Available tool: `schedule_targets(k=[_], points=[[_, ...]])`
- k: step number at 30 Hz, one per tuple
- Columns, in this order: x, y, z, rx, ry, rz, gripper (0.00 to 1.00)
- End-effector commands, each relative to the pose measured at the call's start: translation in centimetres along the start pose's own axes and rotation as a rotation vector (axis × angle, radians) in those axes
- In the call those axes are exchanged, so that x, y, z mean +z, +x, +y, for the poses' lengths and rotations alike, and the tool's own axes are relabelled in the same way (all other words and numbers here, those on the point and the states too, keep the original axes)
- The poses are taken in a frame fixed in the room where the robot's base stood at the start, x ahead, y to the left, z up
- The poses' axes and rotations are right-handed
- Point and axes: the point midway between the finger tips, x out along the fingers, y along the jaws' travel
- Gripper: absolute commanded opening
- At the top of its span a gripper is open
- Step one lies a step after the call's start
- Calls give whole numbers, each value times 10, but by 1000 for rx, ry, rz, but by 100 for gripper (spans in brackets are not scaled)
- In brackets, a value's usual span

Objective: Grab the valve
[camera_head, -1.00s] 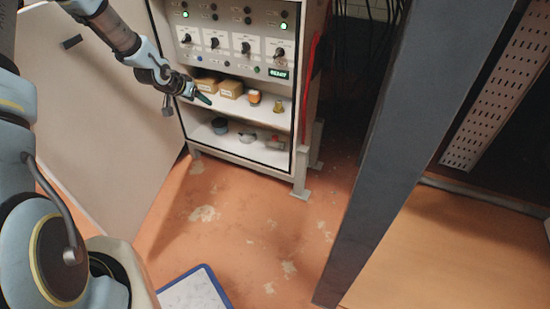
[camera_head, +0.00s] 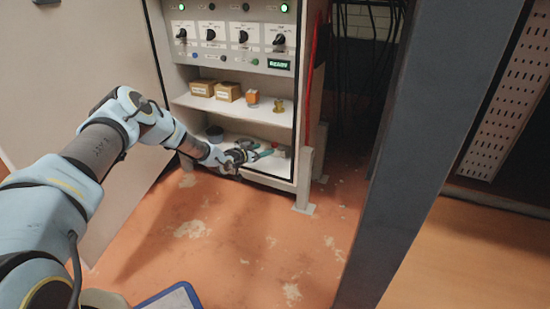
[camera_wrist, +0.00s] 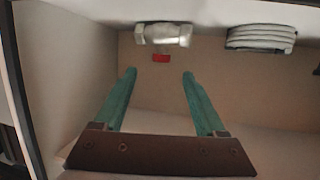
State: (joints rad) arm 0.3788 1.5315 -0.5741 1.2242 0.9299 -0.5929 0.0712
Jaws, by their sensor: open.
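The valve, a pale metal body (camera_wrist: 165,34) with a small red part, lies on the cabinet's lower shelf. The wrist view appears upside down, with the shelf surface along the top. In the head view only its reddish part (camera_head: 281,150) shows clearly beside my fingers. My gripper (camera_wrist: 159,75) is open, its two teal fingers apart with nothing between them. The valve is beyond the fingertips, in line with the gap. In the head view my gripper (camera_head: 266,149) reaches into the lower shelf from the left and covers part of what lies there.
A pale coiled or ribbed item (camera_wrist: 260,38) lies beside the valve. A dark pot (camera_head: 214,132) stands farther left. The upper shelf (camera_head: 235,108) above my gripper holds boxes (camera_head: 228,92), an orange item (camera_head: 252,97) and a brass piece (camera_head: 279,105). The cabinet side wall (camera_wrist: 60,80) is close.

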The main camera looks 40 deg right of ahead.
Motion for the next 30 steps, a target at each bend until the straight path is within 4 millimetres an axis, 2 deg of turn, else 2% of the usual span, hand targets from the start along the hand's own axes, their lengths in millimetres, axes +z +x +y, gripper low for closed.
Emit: schedule_targets(k=[3, 11, 21, 30], points=[[4, 18, 0, 1, 0, 0, 73], [4, 35, 0, 0, -1, -1, 73], [4, 74, -2, 0, -1, -1, 73], [1, 78, -2, 0, -2, -3, 73]])
